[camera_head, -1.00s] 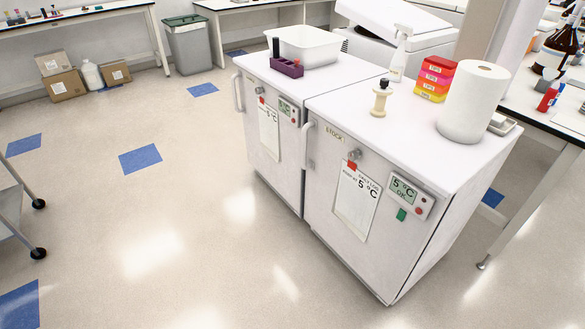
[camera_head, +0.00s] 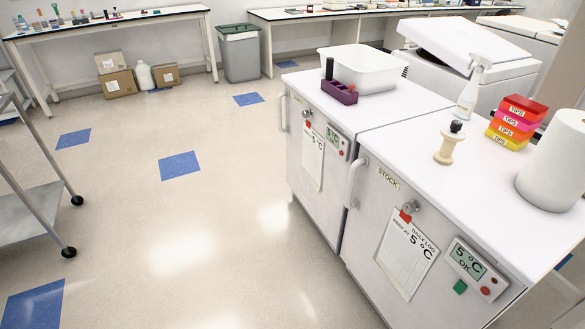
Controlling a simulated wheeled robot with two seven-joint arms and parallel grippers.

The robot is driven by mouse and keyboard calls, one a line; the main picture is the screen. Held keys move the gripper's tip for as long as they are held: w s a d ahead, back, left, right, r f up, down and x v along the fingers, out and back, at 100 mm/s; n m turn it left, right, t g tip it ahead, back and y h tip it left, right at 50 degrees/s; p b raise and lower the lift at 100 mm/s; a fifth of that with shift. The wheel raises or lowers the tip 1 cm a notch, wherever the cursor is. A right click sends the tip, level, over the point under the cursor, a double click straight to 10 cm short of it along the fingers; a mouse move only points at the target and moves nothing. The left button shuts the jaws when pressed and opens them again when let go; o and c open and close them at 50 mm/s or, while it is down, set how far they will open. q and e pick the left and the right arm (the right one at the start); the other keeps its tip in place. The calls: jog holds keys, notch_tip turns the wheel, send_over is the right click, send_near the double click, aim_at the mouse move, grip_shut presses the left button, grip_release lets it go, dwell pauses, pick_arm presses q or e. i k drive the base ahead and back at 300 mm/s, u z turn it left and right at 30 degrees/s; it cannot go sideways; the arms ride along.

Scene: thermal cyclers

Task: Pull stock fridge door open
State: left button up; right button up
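The stock fridge (camera_head: 366,235) is the nearer of two white under-counter fridges, at the lower right, with a "STOCK" label (camera_head: 388,178) on its front. Its door is shut. A white vertical handle (camera_head: 355,181) is on the door's left side. A lock (camera_head: 411,206), a paper log sheet (camera_head: 406,258) and a display reading 5 °C (camera_head: 470,264) are on the front. The lower right of the fridge is cut off by the frame. Neither of my grippers shows.
A second fridge (camera_head: 296,155) stands against its left side. On top are a white tub (camera_head: 360,70), a purple rack (camera_head: 338,92), a spray bottle (camera_head: 470,95), tip boxes (camera_head: 514,122) and a paper roll (camera_head: 555,165). A wheeled cart (camera_head: 40,215) is at left. Open floor lies between.

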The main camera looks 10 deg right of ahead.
aim_at(423, 254)
jog(key=u, duration=0.05)
jog(key=i, duration=1.3)
jog(key=z, duration=0.65)
